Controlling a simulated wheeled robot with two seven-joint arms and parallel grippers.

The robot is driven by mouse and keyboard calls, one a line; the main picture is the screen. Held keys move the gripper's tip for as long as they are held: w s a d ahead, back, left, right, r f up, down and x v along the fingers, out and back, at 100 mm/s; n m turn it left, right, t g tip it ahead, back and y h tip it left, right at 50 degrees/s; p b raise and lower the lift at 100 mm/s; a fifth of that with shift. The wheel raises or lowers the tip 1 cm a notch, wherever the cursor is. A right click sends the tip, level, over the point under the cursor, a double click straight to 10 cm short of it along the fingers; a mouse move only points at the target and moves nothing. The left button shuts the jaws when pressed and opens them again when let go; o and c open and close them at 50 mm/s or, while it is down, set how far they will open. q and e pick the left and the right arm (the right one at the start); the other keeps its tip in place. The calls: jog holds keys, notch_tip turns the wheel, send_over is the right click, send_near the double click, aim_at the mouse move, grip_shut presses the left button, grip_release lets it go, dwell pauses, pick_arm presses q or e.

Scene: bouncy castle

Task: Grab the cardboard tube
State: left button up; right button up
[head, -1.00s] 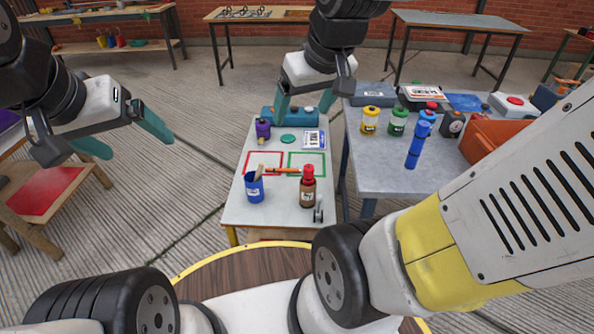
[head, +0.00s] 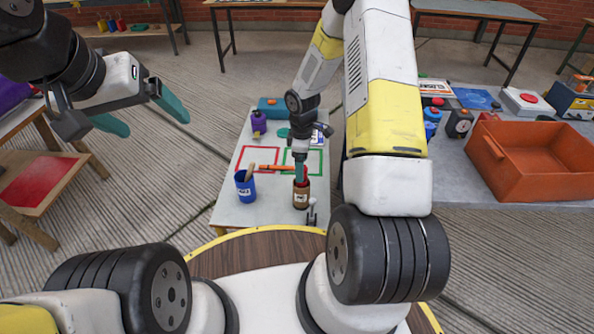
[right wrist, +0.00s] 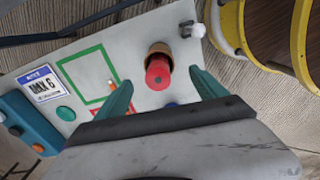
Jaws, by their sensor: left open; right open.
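A brown upright cylinder with a white label (head: 300,196) stands near the front right of the narrow grey table. It is the likeliest cardboard tube, but I cannot tell its material. In the right wrist view its red top (right wrist: 158,73) rises from a tan rim. My right gripper (right wrist: 162,88) is open, pointing down, with its teal fingers on either side of the red top in that view; contact cannot be made out. In the head view the right gripper (head: 300,172) partly hides the top. My left gripper (head: 153,122) is open and empty, left of the table.
A blue cup (head: 244,188) holding a tan stick-like piece stands left of the brown cylinder. An orange stick (head: 270,168) lies behind. A small silver-grey item (head: 311,212) is close at front right. An orange bin (head: 530,165) sits on the right-hand table.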

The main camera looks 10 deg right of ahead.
aim_at(301, 194)
notch_tip(301, 194, down, 10)
jog(key=shift+w+r, duration=0.15)
jog(key=shift+r, duration=0.05)
jog(key=shift+d, duration=0.1)
grip_shut()
dwell(0.4)
